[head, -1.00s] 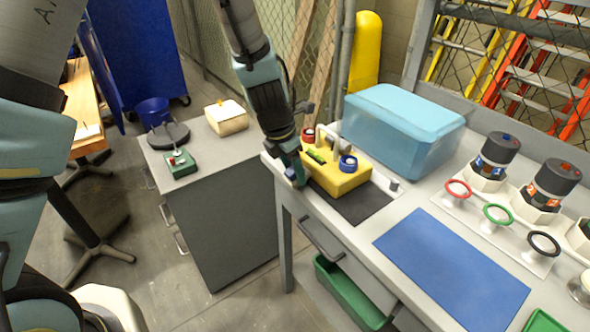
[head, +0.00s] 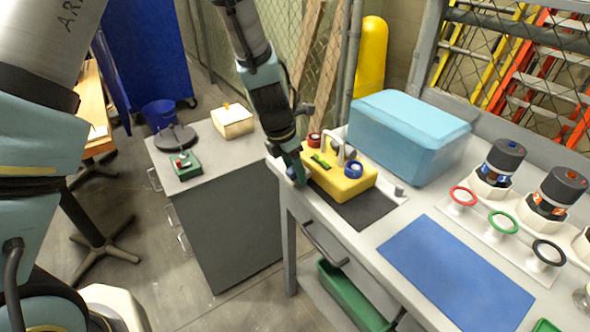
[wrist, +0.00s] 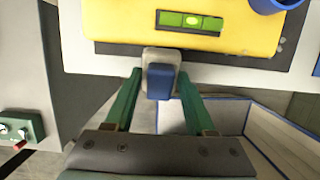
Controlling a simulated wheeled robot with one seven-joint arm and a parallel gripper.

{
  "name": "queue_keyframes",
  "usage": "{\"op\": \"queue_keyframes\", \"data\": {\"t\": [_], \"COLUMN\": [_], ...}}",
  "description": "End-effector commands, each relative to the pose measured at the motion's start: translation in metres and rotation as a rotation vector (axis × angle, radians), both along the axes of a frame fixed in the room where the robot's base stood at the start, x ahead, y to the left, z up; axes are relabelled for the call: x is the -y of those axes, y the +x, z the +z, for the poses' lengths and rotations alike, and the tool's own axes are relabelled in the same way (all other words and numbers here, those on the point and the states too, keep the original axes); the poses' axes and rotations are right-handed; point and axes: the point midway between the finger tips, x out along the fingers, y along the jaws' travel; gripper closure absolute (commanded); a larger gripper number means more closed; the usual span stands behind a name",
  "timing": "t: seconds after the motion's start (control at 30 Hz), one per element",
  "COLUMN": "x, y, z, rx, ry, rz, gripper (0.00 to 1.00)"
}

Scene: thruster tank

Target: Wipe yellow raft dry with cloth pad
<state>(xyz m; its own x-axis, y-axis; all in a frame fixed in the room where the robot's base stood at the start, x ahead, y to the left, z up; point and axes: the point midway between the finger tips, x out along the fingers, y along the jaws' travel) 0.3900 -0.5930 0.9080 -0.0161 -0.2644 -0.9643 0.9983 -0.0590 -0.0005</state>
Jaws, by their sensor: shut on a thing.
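The yellow raft (head: 345,182) sits on a dark mat (head: 368,210) near the left end of the bench. It carries a red ring, a blue ring and a green level vial. It also fills the top of the wrist view (wrist: 140,35). My gripper (head: 298,178) is low at the raft's near left side. In the wrist view its green fingers (wrist: 161,82) are closed on the blue grip of the cloth pad (wrist: 161,56). The pad's pale head is at the raft's near edge. I cannot tell whether it touches. The pad is hidden in the head view.
A light-blue tank (head: 408,138) stands behind the raft. A blue mat (head: 455,275) and a rack of coloured rings (head: 502,222) lie to the right. A grey cabinet (head: 225,210) stands left across a gap.

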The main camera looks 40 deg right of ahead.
Motion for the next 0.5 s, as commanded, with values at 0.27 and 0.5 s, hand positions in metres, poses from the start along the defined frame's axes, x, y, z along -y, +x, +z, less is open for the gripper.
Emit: {"op": "queue_keyframes", "data": {"t": [0.27,0.5], "x": [0.001,0.0], "y": [0.012,0.021], "z": [0.001,0.001], "rx": [0.002,0.001], "ry": [-0.002,-0.002], "rz": [0.003,0.002], "gripper": [0.85,0.85]}}
